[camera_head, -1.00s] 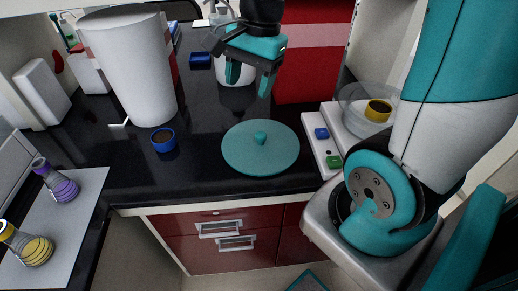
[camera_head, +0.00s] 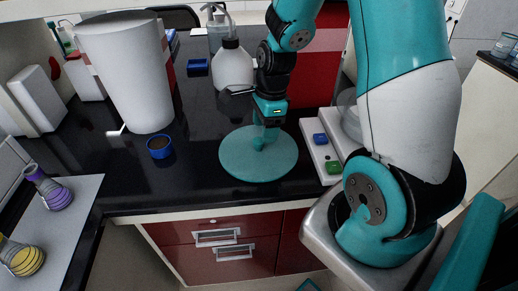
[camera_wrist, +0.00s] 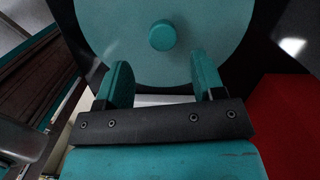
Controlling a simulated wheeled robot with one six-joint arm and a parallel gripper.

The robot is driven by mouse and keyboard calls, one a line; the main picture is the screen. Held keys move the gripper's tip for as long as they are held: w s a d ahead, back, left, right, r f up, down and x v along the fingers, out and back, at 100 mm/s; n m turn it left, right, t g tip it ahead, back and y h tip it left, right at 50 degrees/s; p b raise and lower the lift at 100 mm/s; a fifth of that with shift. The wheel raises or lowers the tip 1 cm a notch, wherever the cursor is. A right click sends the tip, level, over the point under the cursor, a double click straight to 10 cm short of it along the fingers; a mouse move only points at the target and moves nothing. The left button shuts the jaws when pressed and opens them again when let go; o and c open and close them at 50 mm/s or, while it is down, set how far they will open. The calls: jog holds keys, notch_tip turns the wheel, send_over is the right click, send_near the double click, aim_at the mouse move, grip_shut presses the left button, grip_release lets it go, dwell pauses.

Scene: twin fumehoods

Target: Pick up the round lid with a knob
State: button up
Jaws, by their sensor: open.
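The round teal lid (camera_head: 240,164) lies flat on the black bench top near its front edge. Its small knob (camera_head: 258,143) stands up at the middle and is partly hidden by my gripper in the head view. My gripper (camera_head: 264,138) points down over the lid, close to the knob. In the wrist view, the two fingers of my gripper (camera_wrist: 158,80) are spread apart with nothing between them. The knob (camera_wrist: 162,36) is just beyond the fingertips there, roughly centred between them, and the lid (camera_wrist: 110,22) fills the top of the view.
A control panel (camera_head: 333,172) with blue and green buttons stands right of the lid. A small blue cup (camera_head: 159,147) and a large white cylinder (camera_head: 127,75) are left. A white bottle (camera_head: 232,68) stands behind. Flasks (camera_head: 48,188) sit at far left.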

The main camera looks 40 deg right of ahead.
aim_at(259, 140)
jog(key=shift+w+a+f+p, duration=0.15)
jog(key=shift+a+f, duration=0.05)
jog(key=shift+f, duration=0.7)
jog(key=shift+w+a+f+p, duration=0.15)
jog(key=shift+w+a+f, duration=0.05)
jog(key=shift+f, duration=0.65)
jog(key=shift+w+a+f+p, duration=0.15)
jog(key=shift+a+f, duration=0.05)
jog(key=shift+f, duration=0.7)
grip_shut()
